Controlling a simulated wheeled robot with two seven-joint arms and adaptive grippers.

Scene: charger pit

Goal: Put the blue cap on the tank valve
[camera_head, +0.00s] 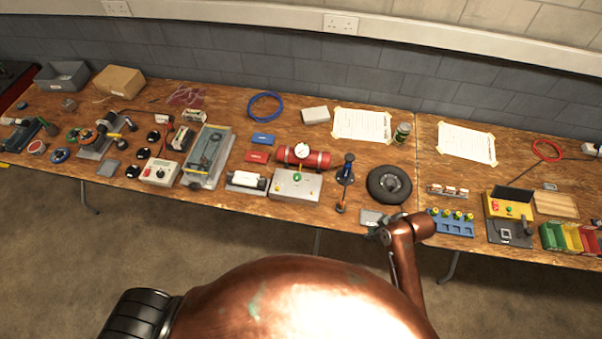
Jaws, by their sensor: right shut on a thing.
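A red tank (318,160) lies on its side at the middle of the bench, with a white round gauge on it. A grey metal plate (312,189) sits just in front, with a small green part (297,177) on it; I cannot tell whether this is the tank valve. My right gripper (374,233) is at the bench's front edge, to the right of the tank and apart from it. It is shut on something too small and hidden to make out. I cannot pick out the blue cap. My left gripper is not in view.
A black tyre-like ring (389,184) and a dark upright tool (346,170) stand between the tank and my right arm. A blue rack (452,224) with several yellow-topped pieces is to the right. Crowded equipment fills the bench's left.

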